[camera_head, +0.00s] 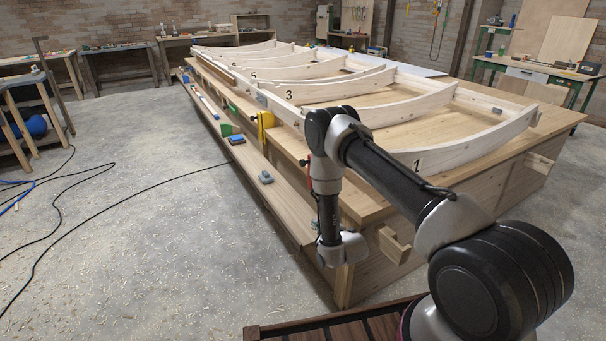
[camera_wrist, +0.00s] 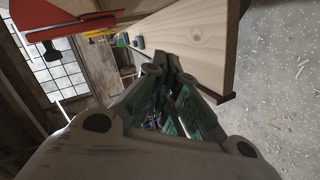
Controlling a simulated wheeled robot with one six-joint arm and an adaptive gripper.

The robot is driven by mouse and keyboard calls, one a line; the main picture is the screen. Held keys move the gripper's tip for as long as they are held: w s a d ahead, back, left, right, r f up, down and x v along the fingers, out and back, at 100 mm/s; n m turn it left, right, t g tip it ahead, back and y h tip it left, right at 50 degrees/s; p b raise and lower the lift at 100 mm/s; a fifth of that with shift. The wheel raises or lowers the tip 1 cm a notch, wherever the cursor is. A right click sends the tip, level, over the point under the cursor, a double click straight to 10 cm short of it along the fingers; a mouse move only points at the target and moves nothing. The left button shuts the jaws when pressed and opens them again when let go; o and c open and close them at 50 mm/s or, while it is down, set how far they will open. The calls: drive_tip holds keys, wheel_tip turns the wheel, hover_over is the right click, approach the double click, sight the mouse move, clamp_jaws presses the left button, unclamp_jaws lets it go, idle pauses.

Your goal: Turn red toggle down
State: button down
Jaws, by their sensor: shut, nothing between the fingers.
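A red piece (camera_wrist: 75,30), long and flat-faced, is at the upper left of the wrist view, close to the camera and cut off by the top edge. In the head view only small red bits (camera_head: 309,183) show beside my forearm at the bench's near corner; my arm hides the rest. I cannot tell which part is the toggle's lever or which way it points. My gripper (camera_wrist: 172,75) is shut and empty in the wrist view, to the right of and below the red piece, with a visible gap. In the head view I cannot make out its fingers.
A long wooden bench (camera_head: 485,180) carries curved, numbered ribs. On its lower side ledge (camera_head: 285,205) lie a grey block (camera_head: 265,177) and a blue block (camera_head: 236,139); a yellow clamp (camera_head: 264,130) is nearby. Concrete floor left of the bench is mostly free, with cables (camera_head: 60,205).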

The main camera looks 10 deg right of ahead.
wheel_tip(320, 180, up, 12)
drive_tip(key=w+n+t+y, duration=0.1)
drive_tip(key=w+n+t, duration=0.1)
drive_tip(key=n+t, duration=0.2)
drive_tip(key=shift+a+r+n+t, duration=0.25)
drive_tip(key=shift+a+n+t, duration=0.05)
drive_tip(key=shift+t, duration=0.6)
drive_tip(key=x, duration=1.4)
drive_tip(key=shift+w+a+r, duration=0.1)
drive_tip(key=shift+w, duration=0.05)
